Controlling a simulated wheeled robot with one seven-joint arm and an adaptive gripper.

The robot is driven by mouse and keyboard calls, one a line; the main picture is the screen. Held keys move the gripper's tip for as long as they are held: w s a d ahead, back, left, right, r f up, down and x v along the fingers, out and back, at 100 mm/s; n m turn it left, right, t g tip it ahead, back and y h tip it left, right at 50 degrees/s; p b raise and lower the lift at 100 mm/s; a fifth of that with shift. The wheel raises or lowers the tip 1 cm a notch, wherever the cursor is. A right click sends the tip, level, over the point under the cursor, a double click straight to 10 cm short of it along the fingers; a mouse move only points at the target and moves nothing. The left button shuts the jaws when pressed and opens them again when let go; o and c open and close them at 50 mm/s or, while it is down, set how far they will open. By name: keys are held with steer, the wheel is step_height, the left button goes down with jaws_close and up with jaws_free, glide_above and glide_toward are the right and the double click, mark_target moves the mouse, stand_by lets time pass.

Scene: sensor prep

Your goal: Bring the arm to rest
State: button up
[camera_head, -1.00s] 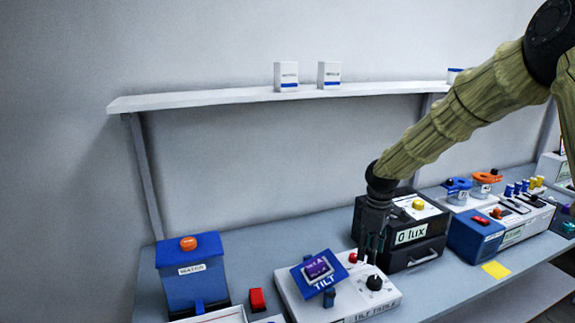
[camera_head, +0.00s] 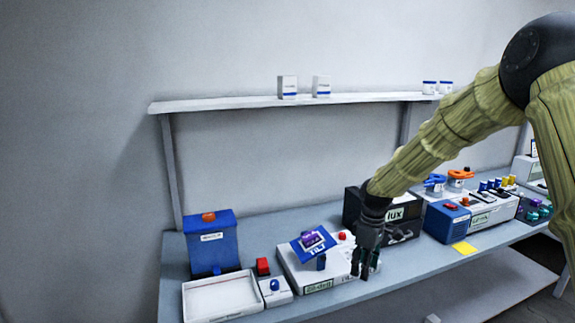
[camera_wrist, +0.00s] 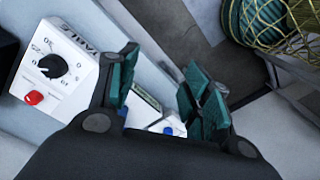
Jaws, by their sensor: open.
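My gripper (camera_head: 366,268) is open, with its fingers pointing down near the front edge of the bench, at the right end of the tilt table (camera_head: 333,276). In the wrist view the fingers (camera_wrist: 160,82) are apart with nothing between them. The tilt table's white top, black dial (camera_wrist: 50,67) and red button (camera_wrist: 33,97) lie to the left of the fingers there. My arm comes down from the upper right and hides part of the bench and the black lux box (camera_head: 352,208).
A wall shelf (camera_head: 230,104) runs behind. Floor shows beyond the bench edge.

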step_height(320, 180, down, 8)
steer(key=s+a+f+m+y, duration=0.1)
steer(key=s+f+m, duration=0.2)
steer(key=s+f, duration=0.75)
steer(key=s+a+f+m, duration=0.2)
steer(key=s+f, duration=0.7)
steer(key=f, duration=0.2)
steer(key=s+d+f+m, duration=0.1)
steer(key=s+f+m, duration=0.1)
steer(key=s, duration=0.7)
steer(key=s+d+f+m, duration=0.1)
steer(key=s+f+m, duration=0.1)
steer(key=s, duration=0.6)
steer(key=s+d+f+m+h, duration=0.1)
steer(key=s+f+m, duration=0.1)
steer(key=s, duration=0.7)
steer(key=shift+s+d+f, duration=0.25)
steer(key=shift+s+f, duration=0.1)
steer(key=shift+f, duration=0.15)
